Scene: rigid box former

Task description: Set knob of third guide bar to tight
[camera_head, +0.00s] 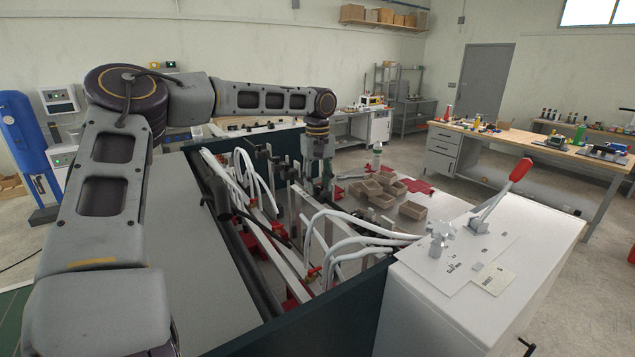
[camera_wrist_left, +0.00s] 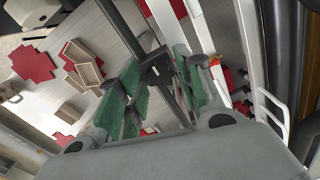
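My left gripper (camera_head: 320,190) reaches down into the machine, at the far end of the guide bars. In the left wrist view its two green-padded fingers (camera_wrist_left: 163,82) stand apart, with a black clamp piece (camera_wrist_left: 156,76) on a dark bar between them. I cannot tell whether the pads touch it, or whether it is the knob of the third guide bar. Pale guide bars (camera_head: 284,262) run lengthwise through the machine, with red brackets and black posts. The knob's setting is too small to read. My right gripper is not in view.
White hoses (camera_head: 345,240) arch over the bars. Brown box trays (camera_head: 412,210) and red pieces (camera_head: 416,186) lie on the surface beyond. A white cabinet (camera_head: 440,300) with a red-handled lever (camera_head: 505,190) stands at the right. Dark machine walls (camera_head: 310,318) border the space.

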